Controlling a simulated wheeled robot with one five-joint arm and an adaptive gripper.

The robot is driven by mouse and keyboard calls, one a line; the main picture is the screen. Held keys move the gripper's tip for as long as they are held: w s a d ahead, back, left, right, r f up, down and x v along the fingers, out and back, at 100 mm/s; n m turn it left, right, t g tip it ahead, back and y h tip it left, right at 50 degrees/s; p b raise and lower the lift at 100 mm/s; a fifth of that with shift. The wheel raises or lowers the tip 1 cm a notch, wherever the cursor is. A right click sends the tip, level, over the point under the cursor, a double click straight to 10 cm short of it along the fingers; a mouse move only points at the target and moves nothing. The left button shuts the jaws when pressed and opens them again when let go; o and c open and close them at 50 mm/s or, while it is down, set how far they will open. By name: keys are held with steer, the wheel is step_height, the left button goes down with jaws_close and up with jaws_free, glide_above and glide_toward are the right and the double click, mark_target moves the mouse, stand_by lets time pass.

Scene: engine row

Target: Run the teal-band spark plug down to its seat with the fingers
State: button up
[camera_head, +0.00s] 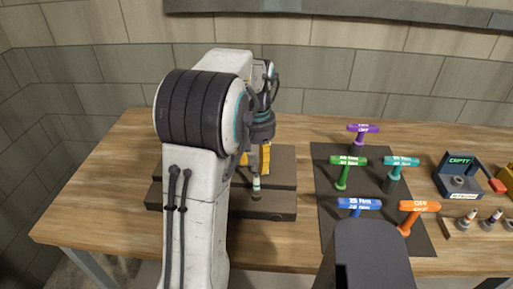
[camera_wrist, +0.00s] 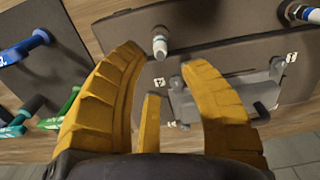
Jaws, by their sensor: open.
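A white spark plug with a teal band (camera_head: 256,184) stands on the near step of the dark block (camera_head: 275,207). A white plug (camera_wrist: 160,45) stands in the wrist view just beyond my fingertips, roughly centred between them; I take it for the same plug, though its band is hard to make out there. My gripper (camera_wrist: 160,58) is open and empty, its yellow fingers on either side of that line. In the head view my gripper (camera_head: 258,163) is partly hidden by my arm, just above the plug. I cannot tell how deep the plug sits.
A second plug with a blue band (camera_wrist: 302,13) stands on the block. Coloured T-handle tools, including an orange one (camera_head: 420,206), stand on a dark mat (camera_head: 325,172) to the right. A tester box (camera_head: 459,178) and several plugs in a rack are farther right.

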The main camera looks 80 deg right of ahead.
step_height(320, 180, up, 3)
steer(key=shift+r, duration=0.15)
steer(key=shift+o, duration=1)
steer(key=shift+r, duration=0.2)
steer(key=b, duration=0.5)
glide_above(256, 188)
steer(key=f, duration=0.4)
steer(key=d+f, duration=0.1)
steer(key=f, duration=0.2)
steer(key=shift+f, duration=3.2)
steer(key=shift+o, duration=0.3)
jaws_close()
